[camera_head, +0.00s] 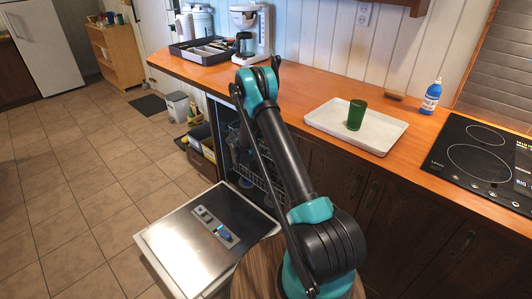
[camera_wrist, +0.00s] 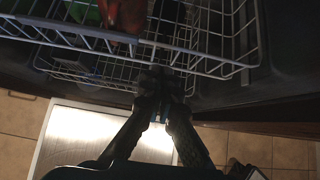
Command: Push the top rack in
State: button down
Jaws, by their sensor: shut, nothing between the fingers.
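The dishwasher's top rack (camera_wrist: 205,62) is a pale wire basket that fills the upper part of the wrist view. It holds a green item (camera_wrist: 84,12) and a reddish item (camera_wrist: 122,15). My gripper (camera_wrist: 163,78) is shut and empty, its fingertips at the rack's front wires; I cannot tell if they touch. More wire (camera_wrist: 90,75) shows below that front edge. In the head view, wire racking (camera_head: 268,181) shows partly behind my arm, and my gripper is hidden. The open dishwasher door (camera_head: 185,235) lies flat, with its metal inside facing up.
The wooden counter (camera_head: 300,88) runs above the dishwasher, with a white tray (camera_head: 325,118), a green cup (camera_head: 356,114) and a blue bottle (camera_head: 431,97) on it. A small bin (camera_head: 178,107) stands on the floor. The tiled floor left of the door is clear.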

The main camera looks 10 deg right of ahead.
jog(key=v, duration=1)
jog(key=s+d+r+m+g+y, duration=0.1)
jog(key=s+d+r+m+y, duration=0.15)
jog(key=s+r+m, duration=0.7)
jog(key=s+d+r+m+y, duration=0.1)
jog(key=s+d+r+m, duration=0.4)
jog(key=s, duration=0.7)
jog(key=s+a+m+y, duration=0.1)
jog(key=s+m, duration=0.4)
jog(key=s, duration=0.6)
jog(key=s+a+m+y, duration=0.1)
jog(key=s+m, duration=0.4)
jog(key=s, duration=0.7)
jog(key=shift+s+a+r+m+y, duration=0.15)
jog(key=shift+a+r+m+y, duration=0.25)
jog(key=shift+y, duration=0.45)
